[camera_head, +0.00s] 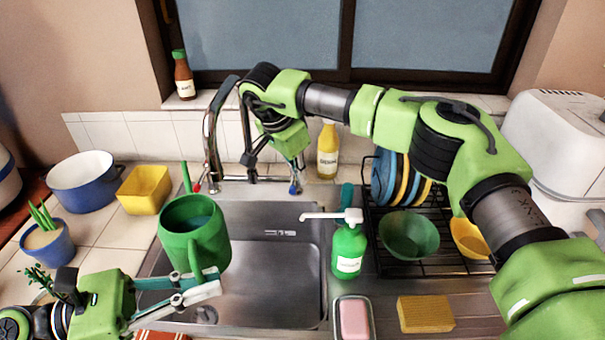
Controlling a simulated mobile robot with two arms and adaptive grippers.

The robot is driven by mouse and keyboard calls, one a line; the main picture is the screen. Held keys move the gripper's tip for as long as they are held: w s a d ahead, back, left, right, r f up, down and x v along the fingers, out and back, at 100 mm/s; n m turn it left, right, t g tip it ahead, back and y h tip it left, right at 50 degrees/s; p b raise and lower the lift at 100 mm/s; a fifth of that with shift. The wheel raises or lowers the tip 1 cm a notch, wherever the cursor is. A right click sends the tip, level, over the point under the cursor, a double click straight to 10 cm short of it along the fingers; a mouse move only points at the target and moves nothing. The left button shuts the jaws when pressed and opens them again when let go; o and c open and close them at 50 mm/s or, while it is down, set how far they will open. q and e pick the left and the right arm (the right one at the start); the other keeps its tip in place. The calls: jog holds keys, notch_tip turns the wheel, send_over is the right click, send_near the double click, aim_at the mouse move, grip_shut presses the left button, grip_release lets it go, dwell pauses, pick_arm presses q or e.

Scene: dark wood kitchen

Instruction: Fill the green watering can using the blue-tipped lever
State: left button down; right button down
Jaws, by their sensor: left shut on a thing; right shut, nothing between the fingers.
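The green watering can (178,243) is held over the left part of the sink, its opening facing up below the faucet (211,140). A bluish patch shows inside; I cannot tell whether it is water. My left gripper (205,287) is shut on the can's handle (196,259), at the can's near side. The blue-tipped lever (295,188) is at the right end of the faucet bar. My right gripper (293,163) is shut and empty, just above this lever; I cannot tell whether they touch. The red-tipped lever (197,187) is at the left end.
A green soap bottle (348,247) stands right of the sink (272,275), near a dish rack (440,266) with plates and bowls. A blue-and-white pot (82,186) and yellow container (145,191) stand left.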

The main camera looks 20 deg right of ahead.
jog(key=shift+a, duration=0.35)
pick_arm(q)
jog(key=shift+a+r, duration=0.1)
jog(key=shift+a, duration=0.05)
pick_arm(e)
notch_tip(320, 180, up, 9)
jog(key=d, duration=0.1)
jog(key=shift+d+r, duration=0.2)
jog(key=shift+d, duration=0.05)
